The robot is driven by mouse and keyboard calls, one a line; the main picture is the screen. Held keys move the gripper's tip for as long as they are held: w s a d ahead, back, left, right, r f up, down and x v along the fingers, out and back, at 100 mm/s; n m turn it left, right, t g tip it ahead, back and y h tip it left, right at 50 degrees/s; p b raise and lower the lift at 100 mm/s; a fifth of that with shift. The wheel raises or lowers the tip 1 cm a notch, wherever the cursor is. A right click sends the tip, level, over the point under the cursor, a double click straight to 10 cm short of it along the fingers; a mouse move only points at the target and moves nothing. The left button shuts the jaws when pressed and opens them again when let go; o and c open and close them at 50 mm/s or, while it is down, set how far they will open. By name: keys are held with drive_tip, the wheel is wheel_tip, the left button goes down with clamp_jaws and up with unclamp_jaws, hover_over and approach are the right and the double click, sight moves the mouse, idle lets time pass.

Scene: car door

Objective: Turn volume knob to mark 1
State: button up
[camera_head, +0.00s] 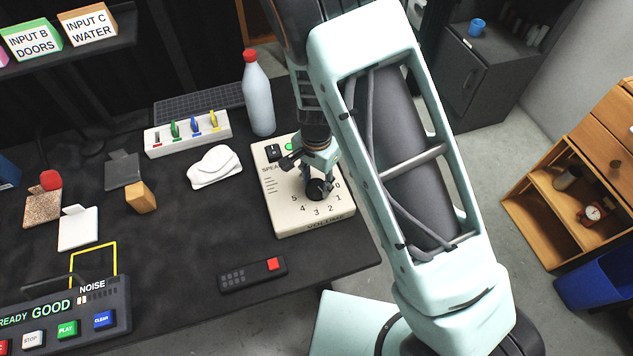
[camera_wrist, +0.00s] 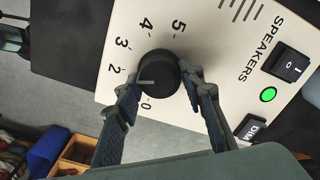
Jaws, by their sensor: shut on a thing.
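The volume knob (camera_head: 317,190) is black and round, on the cream speaker panel (camera_head: 277,219) with marks 0 to 5. In the wrist view the knob (camera_wrist: 158,76) has a pale pointer line directed left, toward the stretch between 2 and 0. My left finger covers the place of mark 1 there; mark 1 (camera_head: 338,198) shows in the head view. My gripper (camera_head: 316,181) is shut on the knob from above, one finger at each side. In the wrist view my gripper (camera_wrist: 166,88) has its fingertips against the knob's sides.
A power switch (camera_wrist: 286,62), a lit green light (camera_wrist: 268,94) and a DIM button (camera_wrist: 250,129) sit on the same panel. A white bottle (camera_head: 258,97) stands behind it. A dark remote (camera_head: 247,278) lies in front. The black table between is clear.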

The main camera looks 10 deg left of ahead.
sight(316, 185)
drive_tip(key=n+b, duration=0.2)
drive_tip(key=n, duration=0.2)
drive_tip(key=shift+f, duration=0.1)
drive_tip(key=shift+n+b, duration=0.45)
drive_tip(key=shift+n, duration=0.75)
drive_tip(key=o, duration=1.2)
drive_tip(key=shift+c, duration=0.2)
wheel_tip(316, 185, up, 12)
